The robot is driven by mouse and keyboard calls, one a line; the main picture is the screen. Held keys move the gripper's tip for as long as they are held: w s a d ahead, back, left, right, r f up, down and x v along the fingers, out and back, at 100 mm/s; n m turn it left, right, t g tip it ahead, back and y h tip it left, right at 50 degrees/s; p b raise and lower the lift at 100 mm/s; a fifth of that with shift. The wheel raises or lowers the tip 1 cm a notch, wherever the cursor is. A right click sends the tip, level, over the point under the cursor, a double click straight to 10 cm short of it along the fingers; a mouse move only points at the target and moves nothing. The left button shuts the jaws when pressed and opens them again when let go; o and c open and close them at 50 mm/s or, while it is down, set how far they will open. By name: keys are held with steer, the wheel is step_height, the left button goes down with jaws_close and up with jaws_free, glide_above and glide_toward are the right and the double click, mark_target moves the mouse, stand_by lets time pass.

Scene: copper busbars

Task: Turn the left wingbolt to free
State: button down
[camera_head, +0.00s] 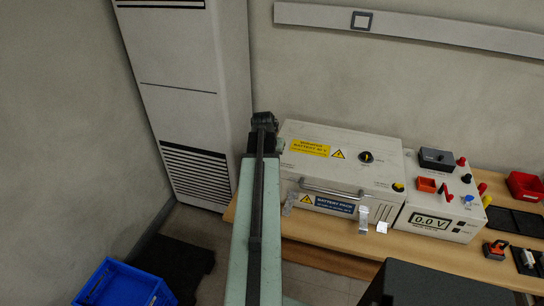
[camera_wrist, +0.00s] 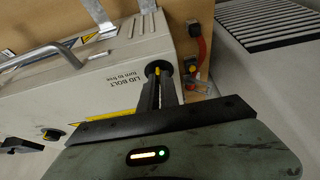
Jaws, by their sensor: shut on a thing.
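The left wingbolt (camera_wrist: 153,67) shows in the wrist view as a black round base with a yellow wing, beside the printed words "LID BOLT turn to free". My gripper (camera_wrist: 160,84) is shut on its wing, the dark fingers reaching it from below in the picture. The fingers cover part of the bolt, so its exact angle is hard to tell. The bolt sits on the lid of the white battery box (camera_head: 335,137). In the head view my arm hides this bolt. Another black and yellow bolt (camera_head: 398,187) is at the box's right corner.
The box's front has a metal bar handle (camera_head: 332,190). A black rotary knob (camera_head: 366,157) sits on the lid. A meter unit (camera_head: 432,222) stands against the box's right on the wooden bench (camera_head: 300,228). A tall white cabinet (camera_head: 185,90) is close to my arm's left.

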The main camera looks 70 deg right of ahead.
stand_by(0.4)
steer(key=c, duration=1.6)
jaws_free()
steer(key=shift+r, duration=0.1)
steer(key=p+v, duration=0.7)
steer(key=shift+r, duration=0.3)
steer(key=shift+s+a, duration=0.1)
steer(key=shift+a, duration=0.05)
